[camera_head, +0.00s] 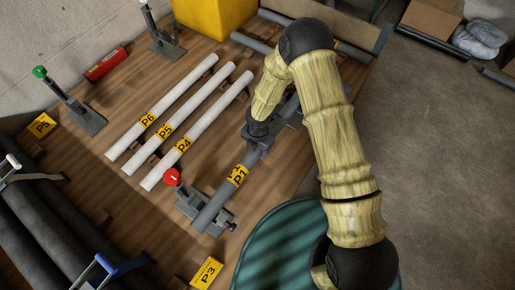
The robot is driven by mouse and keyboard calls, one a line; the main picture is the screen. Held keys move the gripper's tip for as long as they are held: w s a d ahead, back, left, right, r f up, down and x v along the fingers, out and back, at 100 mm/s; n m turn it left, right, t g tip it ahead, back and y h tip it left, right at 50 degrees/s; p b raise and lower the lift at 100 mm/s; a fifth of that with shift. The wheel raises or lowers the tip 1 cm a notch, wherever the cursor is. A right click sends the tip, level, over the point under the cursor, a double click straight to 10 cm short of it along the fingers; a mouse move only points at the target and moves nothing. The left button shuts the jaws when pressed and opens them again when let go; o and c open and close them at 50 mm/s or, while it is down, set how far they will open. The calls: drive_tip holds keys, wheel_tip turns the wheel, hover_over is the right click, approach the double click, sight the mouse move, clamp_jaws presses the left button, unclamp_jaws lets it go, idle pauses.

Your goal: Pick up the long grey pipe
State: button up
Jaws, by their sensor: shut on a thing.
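The long grey pipe (222,194) lies slanted near the middle of the camera_head view, with a yellow P1 label near its lower end. My gripper (257,144) is shut on the pipe above that label, and my wrist hides part of the jaws. The pipe's lower end overlaps a grey clamp stand with a red knob (172,177). I cannot tell whether the pipe rests in the stand or is just above it. My arm partly covers the pipe's upper end.
White pipes P4 (206,125), P5 (187,112) and P6 (171,98) lie left of the grey pipe. A green-knobbed clamp (78,108) stands far left. A dark green drum (265,250) is close below. A yellow box (215,22) is at the back. Open floor (440,170) lies right.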

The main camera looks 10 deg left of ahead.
drive_tip(key=shift+r, duration=0.2)
wheel_tip(320, 180, up, 10)
drive_tip(key=shift+f+p, duration=0.15)
drive_tip(key=shift+p, duration=0.15)
idle(0.4)
